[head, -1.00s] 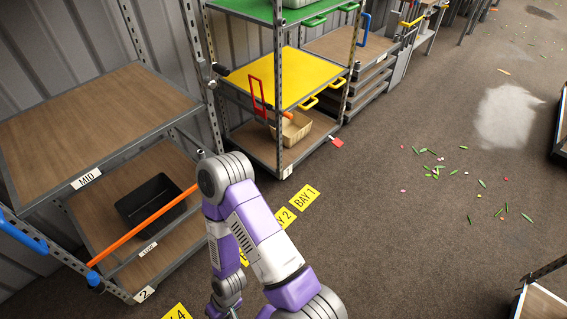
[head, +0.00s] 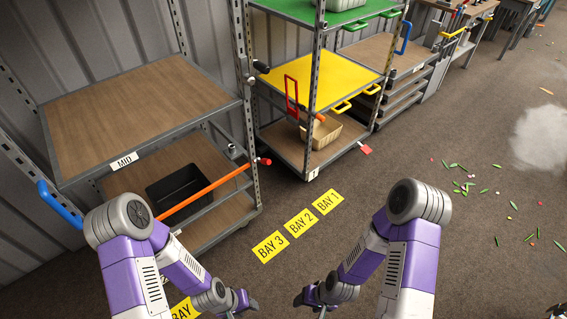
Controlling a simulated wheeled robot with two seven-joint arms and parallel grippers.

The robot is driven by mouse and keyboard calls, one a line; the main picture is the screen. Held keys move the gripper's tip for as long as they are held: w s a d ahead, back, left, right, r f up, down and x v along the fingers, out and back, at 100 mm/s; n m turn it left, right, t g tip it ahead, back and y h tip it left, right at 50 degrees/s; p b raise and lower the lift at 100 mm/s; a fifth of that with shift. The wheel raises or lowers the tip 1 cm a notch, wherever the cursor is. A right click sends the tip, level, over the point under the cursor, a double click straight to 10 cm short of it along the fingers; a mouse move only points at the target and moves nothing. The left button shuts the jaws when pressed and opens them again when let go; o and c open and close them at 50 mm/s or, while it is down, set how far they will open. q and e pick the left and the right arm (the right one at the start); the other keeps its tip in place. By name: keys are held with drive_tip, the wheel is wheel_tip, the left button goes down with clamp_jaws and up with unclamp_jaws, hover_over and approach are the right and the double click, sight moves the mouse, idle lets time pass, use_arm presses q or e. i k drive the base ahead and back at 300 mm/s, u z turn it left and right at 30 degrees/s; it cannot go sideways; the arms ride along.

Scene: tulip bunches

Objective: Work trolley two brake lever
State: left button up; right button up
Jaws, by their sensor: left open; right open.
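The left trolley has wooden shelves, the upper one (head: 140,105) labelled MID. An orange bar (head: 205,195) crosses the front of its lower shelf, with a red knob (head: 264,161) by the right post. Its number plate is not visible, and my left arm hides its lower front left corner. I cannot make out a brake lever on it. A red pedal (head: 365,149) sticks out low at the neighbouring trolley marked 1. My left gripper (head: 240,303) and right gripper (head: 312,301) are low in front, open, apart from both trolleys, and partly cut by the bottom edge.
A black bin (head: 180,190) sits on the left trolley's lower shelf. Trolley 1 has a yellow shelf (head: 345,72), a red frame (head: 291,97) and a tan basket (head: 340,132). Yellow bay signs (head: 301,222) mark the floor. Open floor with scattered petals (head: 465,185) lies right.

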sight(265, 161)
drive_tip(key=u, duration=0.1)
drive_tip(key=i, duration=0.95)
drive_tip(key=z, duration=0.6)
